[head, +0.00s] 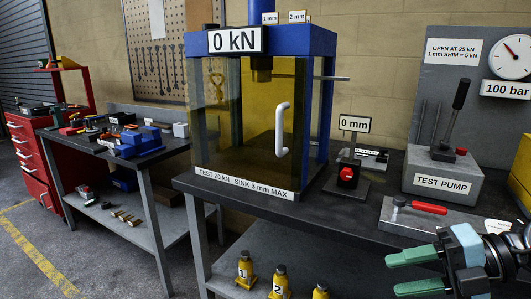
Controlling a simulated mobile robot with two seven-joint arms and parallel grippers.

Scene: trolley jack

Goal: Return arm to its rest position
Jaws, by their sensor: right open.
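My right gripper (402,275) is at the lower right of the head view, with its two green fingers pointing left. The fingers are apart and nothing shows between them. It is in front of the bench edge, below a grey block with a red-handled lever (428,208). Part of my right arm behind the gripper is cut off by the right picture edge. My left gripper is not in view.
Several yellow bottle jacks (279,284) stand below. Floor (100,250) is open at left.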

